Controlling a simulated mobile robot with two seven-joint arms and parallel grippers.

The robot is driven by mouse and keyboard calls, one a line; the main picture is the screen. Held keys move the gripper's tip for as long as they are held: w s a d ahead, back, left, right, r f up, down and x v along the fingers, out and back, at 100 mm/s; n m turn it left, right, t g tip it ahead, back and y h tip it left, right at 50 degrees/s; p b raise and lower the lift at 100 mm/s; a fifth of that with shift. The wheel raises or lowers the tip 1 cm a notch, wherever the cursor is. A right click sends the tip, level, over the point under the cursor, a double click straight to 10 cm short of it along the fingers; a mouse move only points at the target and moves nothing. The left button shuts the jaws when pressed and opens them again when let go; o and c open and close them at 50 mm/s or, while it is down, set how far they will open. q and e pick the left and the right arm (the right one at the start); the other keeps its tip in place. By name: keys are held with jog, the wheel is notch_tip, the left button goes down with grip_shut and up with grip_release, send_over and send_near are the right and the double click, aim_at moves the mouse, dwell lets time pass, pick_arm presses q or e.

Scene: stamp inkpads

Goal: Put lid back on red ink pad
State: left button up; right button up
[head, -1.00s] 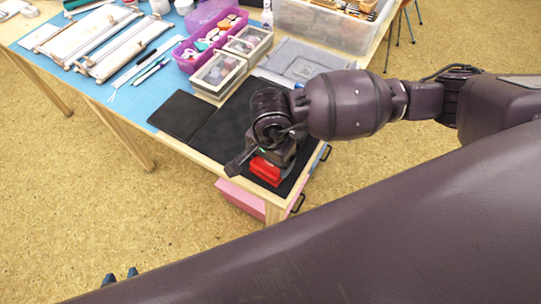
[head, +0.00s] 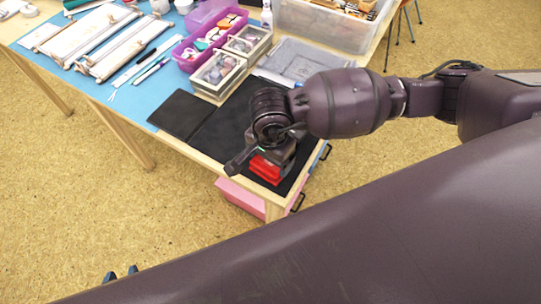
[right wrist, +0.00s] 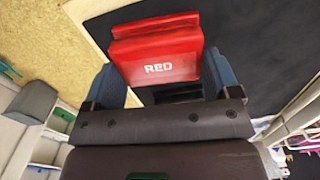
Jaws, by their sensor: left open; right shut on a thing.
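My right gripper (right wrist: 164,84) is shut on the red lid (right wrist: 160,58), marked "RED", with its blue fingers at the lid's two sides. In the head view the lid shows only partly under my right wrist, over the black mat near the table's front corner. A red edge (head: 265,175) shows just below it in the head view, and a red strip (right wrist: 155,28) lies beyond it in the wrist view. These look like the red ink pad; whether the lid touches it I cannot tell. My left gripper (head: 121,275) is open and empty, low at the bottom left, away from the table.
A black mat (head: 222,136) covers the near table corner, with a smaller black square (head: 180,115) on its left. A pink drawer (head: 240,198) is under the table.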

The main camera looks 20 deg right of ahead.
pick_arm(q)
jog(key=shift+a+f, duration=0.1)
jog(key=shift+a, duration=0.05)
pick_arm(e)
jog(key=shift+f, duration=0.2)
dwell(0.4)
jog(key=shift+f, duration=0.25)
dwell(0.6)
jog(key=shift+f, duration=0.1)
dwell(0.8)
jog(key=o, duration=0.8)
jog(key=shift+c, duration=0.2)
jog(key=shift+r+p, duration=0.8)
jog(key=shift+r, duration=0.75)
jog(key=shift+r+p, duration=1.05)
jog(key=shift+r, duration=0.95)
pick_arm(q)
notch_tip(320, 180, up, 6)
jog(key=w, duration=0.1)
jog(key=shift+w+t, duration=0.4)
